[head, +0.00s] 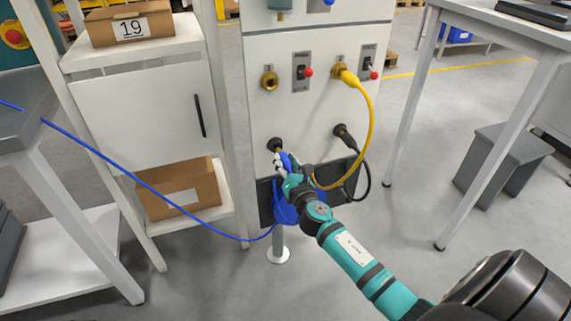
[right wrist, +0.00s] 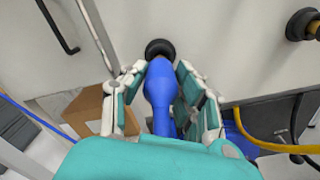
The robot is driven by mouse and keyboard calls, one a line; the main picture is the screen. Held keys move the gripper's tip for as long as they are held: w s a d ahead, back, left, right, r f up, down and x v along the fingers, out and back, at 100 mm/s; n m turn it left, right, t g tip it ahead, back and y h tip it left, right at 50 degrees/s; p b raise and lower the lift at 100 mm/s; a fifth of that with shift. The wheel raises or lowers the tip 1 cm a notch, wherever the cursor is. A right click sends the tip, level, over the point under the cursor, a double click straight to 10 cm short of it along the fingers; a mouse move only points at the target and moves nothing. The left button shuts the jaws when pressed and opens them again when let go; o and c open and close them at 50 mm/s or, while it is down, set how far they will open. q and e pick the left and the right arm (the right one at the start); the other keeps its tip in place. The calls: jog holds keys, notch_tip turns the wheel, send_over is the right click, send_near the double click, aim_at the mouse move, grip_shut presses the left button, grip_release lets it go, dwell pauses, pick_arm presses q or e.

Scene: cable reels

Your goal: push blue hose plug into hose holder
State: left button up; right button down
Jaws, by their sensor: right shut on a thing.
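My right gripper (head: 283,164) is shut on the blue hose plug (head: 287,160) in front of the white panel. The holder (head: 276,145) is at the panel's lower left. The plug's tip is at or very near the holder; I cannot tell whether it is inside. My left gripper is not in view.
A blue hose (head: 150,188) runs in from the left. A yellow hose (head: 369,110) and a black one (head: 366,170) hang on the panel's right. A white shelf (head: 140,100) with cardboard boxes stands left, a table (head: 530,30) right.

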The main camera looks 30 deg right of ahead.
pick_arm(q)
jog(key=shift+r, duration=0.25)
pick_arm(e)
jog(key=shift+w+d, duration=0.1)
jog(key=shift+w, duration=0.25)
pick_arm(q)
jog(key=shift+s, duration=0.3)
pick_arm(e)
jog(key=shift+w+d, duration=0.1)
jog(key=shift+w, duration=0.3)
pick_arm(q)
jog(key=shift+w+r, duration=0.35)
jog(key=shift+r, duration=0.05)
pick_arm(e)
jog(key=shift+w+d, duration=0.1)
jog(key=shift+w, duration=0.2)
jog(key=c, duration=0.9)
grip_release()
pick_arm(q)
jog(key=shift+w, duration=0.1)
